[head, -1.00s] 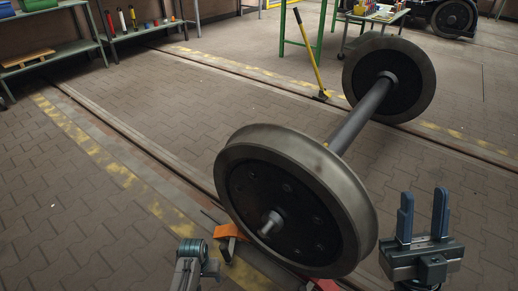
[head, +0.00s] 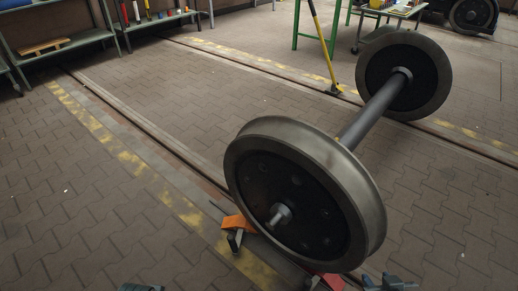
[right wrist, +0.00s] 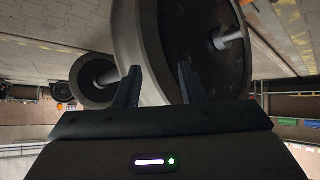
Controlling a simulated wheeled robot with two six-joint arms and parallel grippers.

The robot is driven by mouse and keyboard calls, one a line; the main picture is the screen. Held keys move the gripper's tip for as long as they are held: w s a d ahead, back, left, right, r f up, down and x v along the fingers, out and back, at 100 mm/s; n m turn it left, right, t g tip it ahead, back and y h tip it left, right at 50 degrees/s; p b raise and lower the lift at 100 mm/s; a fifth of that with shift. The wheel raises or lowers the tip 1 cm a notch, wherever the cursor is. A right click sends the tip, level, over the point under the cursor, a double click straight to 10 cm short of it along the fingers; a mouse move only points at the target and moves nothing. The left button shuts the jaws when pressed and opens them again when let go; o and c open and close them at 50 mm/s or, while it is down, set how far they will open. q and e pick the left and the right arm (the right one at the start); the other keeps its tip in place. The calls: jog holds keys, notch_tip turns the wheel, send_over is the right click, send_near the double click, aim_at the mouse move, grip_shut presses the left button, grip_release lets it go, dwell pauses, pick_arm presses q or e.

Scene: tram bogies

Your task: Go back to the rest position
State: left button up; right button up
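My right gripper (head: 388,284) shows only in part at the bottom edge of the head view, in front of the near wheel. In the right wrist view its two dark fingers (right wrist: 159,86) stand apart with nothing held between them; the wheelset (right wrist: 143,40) shows behind them. At the bottom left of the head view only a small dark piece of my left arm shows. My left gripper's fingers are not in view.
A large wheelset (head: 362,128) stands on the floor in front of me. An orange wheel chock (head: 237,223) and a red one (head: 331,282) lie by its near wheel. A yellow-handled bar (head: 321,45) leans against a green frame. Shelves (head: 62,38) stand at the back left. The left floor is clear.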

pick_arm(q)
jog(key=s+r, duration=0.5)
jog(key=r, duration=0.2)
pick_arm(e)
jog(key=s+d+f+g, duration=0.1)
jog(key=s+f+g, duration=0.5)
jog(key=s, duration=0.4)
pick_arm(q)
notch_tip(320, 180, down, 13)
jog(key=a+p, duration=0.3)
jog(key=p, duration=1.3)
pick_arm(e)
notch_tip(320, 180, down, 12)
jog(key=d+g, duration=0.1)
jog(key=d, duration=0.1)
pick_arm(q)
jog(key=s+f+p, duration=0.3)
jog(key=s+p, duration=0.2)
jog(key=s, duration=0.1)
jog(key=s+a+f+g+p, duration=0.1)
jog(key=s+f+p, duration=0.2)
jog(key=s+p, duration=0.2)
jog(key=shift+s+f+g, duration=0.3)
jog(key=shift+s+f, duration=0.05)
pick_arm(e)
jog(key=s+d+f+g, duration=0.1)
jog(key=s+f, duration=0.6)
jog(key=s, duration=0.4)
jog(key=shift+d+m, duration=0.3)
jog(key=shift+m, duration=0.1)
